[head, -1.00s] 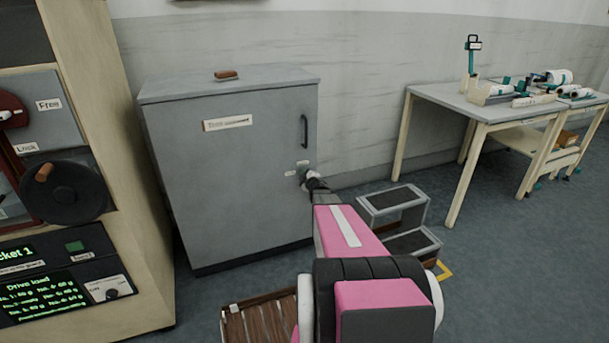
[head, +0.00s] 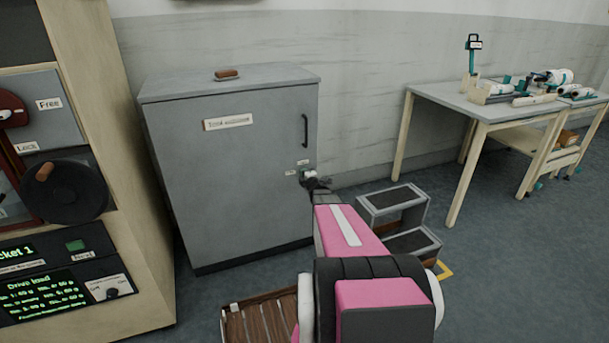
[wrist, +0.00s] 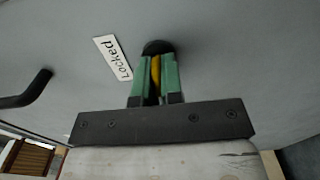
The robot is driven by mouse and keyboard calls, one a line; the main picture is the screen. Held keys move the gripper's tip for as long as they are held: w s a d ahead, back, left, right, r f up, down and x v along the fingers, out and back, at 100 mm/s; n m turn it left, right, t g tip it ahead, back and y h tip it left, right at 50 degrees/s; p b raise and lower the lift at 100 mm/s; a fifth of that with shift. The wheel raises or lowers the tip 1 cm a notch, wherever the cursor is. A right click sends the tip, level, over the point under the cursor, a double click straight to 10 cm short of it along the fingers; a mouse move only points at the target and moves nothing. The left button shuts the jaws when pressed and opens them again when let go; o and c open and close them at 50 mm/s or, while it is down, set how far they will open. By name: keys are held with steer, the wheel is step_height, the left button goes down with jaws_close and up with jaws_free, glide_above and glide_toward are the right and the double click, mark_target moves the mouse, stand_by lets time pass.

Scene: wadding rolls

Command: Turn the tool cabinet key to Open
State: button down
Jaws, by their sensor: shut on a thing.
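The grey tool cabinet (head: 225,170) stands against the wall in the head view, its door closed. In the wrist view my gripper (wrist: 155,64) has its green fingers shut on a yellow key (wrist: 155,75) at a round dark lock (wrist: 158,47) on the door. A white label (wrist: 113,57) reading "Locked" is beside the lock. In the head view my gripper (head: 309,177) is at the door's right edge, below the handle (head: 305,130). Two small labels are near it; they are too small to read there. The key is hidden in the head view.
A grey step stool (head: 395,205) stands on the floor right of my arm. A white-topped table (head: 455,97) with equipment is at the right. A beige machine (head: 135,260) with a dark wheel is at the left. A slatted wooden thing (head: 262,318) lies low in front.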

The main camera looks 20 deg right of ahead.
steer(key=c, duration=1.3)
jaws_free()
steer(key=shift+o, duration=0.2)
steer(key=shift+s, duration=0.15)
steer(key=s, duration=1)
steer(key=shift+s+d, duration=0.2)
steer(key=shift+s, duration=0.05)
